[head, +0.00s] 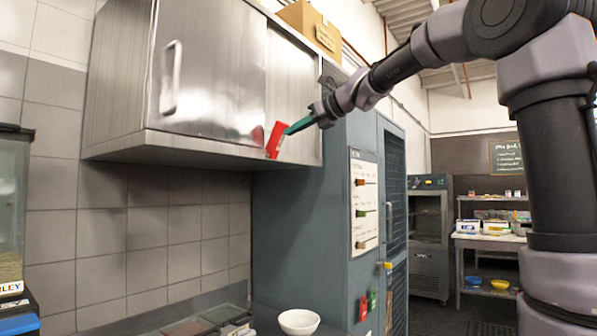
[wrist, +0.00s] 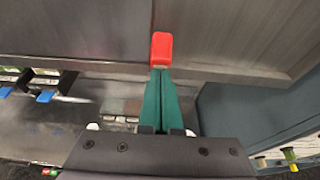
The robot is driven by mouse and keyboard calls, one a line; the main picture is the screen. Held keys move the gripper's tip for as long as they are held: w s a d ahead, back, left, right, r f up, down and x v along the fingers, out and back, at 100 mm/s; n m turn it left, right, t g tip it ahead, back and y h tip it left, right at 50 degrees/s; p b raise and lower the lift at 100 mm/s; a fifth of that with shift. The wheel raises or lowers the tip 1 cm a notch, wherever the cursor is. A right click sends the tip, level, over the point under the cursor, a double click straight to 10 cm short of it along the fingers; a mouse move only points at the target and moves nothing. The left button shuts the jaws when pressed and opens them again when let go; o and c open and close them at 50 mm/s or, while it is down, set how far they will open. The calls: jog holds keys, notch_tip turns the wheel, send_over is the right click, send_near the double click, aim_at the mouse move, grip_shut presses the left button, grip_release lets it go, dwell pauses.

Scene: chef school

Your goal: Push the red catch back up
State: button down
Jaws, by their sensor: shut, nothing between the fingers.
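The red catch (head: 275,139) is at the lower edge of the steel wall cabinet (head: 205,75), by the border between its door and the right-hand panel. In the head view it hangs slightly tilted. My gripper (head: 287,131) is shut, its green fingers reaching left to the catch. Nothing is between the fingers.
A cardboard box (head: 310,27) sits on top of the cabinet. A tall blue-grey cabinet (head: 320,210) stands below and right of the catch. A white bowl (head: 299,322) is on the counter below. The space under the wall cabinet is open.

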jog(key=shift+g+h, duration=0.4)
jog(key=shift+h, duration=0.2)
jog(key=shift+w+a+r, duration=0.6)
jog(key=shift+a+r, duration=0.15)
jog(key=shift+a, duration=0.05)
jog(key=shift+w+a+r, duration=0.6)
jog(key=shift+a+r, duration=0.15)
jog(key=shift+a, duration=0.05)
jog(key=shift+r, duration=0.1)
jog(key=shift+a+r, duration=0.1)
jog(key=shift+r, duration=0.1)
